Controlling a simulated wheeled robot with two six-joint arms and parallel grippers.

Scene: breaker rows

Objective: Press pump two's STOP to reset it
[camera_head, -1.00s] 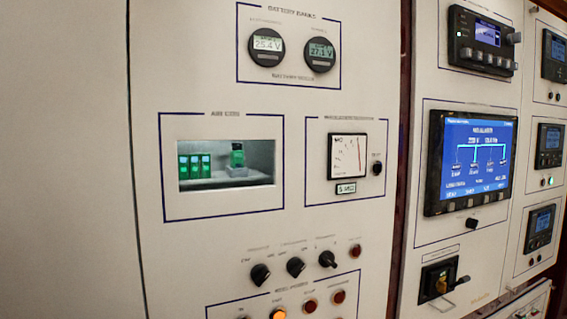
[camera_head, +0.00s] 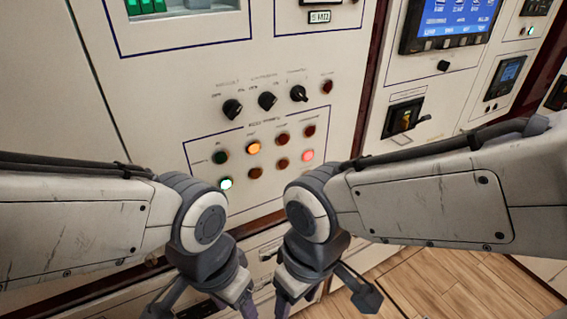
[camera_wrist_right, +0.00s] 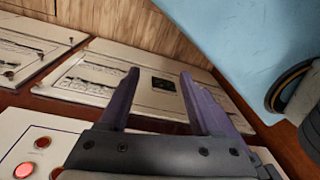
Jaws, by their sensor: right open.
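A framed panel on the white cabinet carries two rows of small round buttons and lamps, low in the head view. The upper row has a dark green one (camera_head: 220,157), a lit orange one (camera_head: 253,148) and two dark red ones (camera_head: 282,139). My right gripper (camera_wrist_right: 159,72) is open and empty, below the panel. My left gripper (camera_head: 212,305) hangs beside it, tips cut off.
Three black rotary knobs (camera_head: 267,101) and a red lamp (camera_head: 327,87) sit above the panel. A black switch with a handle (camera_head: 403,117) is on the right cabinet, below a blue screen (camera_head: 447,23). Wooden floor (camera_head: 450,285) shows at lower right.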

